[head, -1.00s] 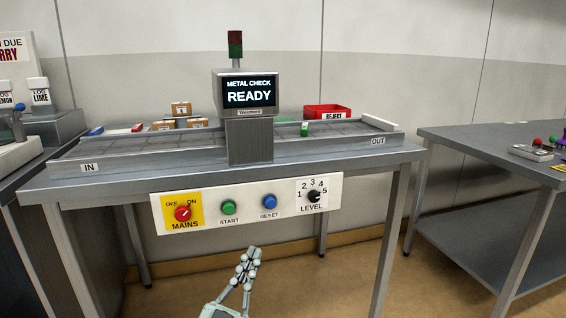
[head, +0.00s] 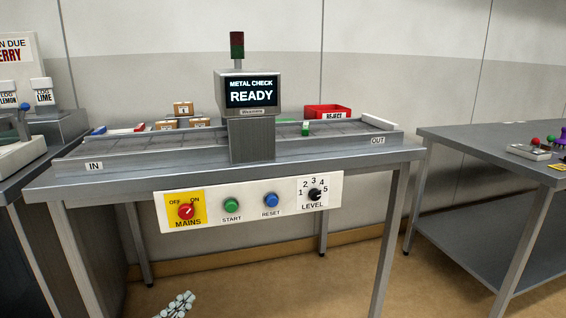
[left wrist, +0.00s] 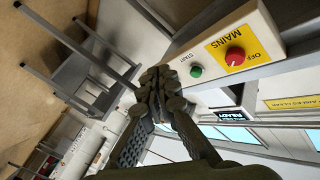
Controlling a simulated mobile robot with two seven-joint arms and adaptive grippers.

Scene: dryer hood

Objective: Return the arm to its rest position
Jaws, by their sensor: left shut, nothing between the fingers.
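My left gripper (head: 178,304) shows at the bottom edge of the head view, low in front of the machine and below its control panel (head: 248,204). It also shows in the left wrist view (left wrist: 158,80), where its fingers are together with nothing between them. It touches nothing that I can see. The rest of the left arm is out of the head view. My right gripper is in neither view.
The metal check machine (head: 252,112) reads READY on its conveyor table. The panel carries a red mains knob (head: 187,211), green start button (head: 232,205), blue reset button (head: 271,200) and level knob (head: 315,194). A side table (head: 480,145) stands right. Floor between is clear.

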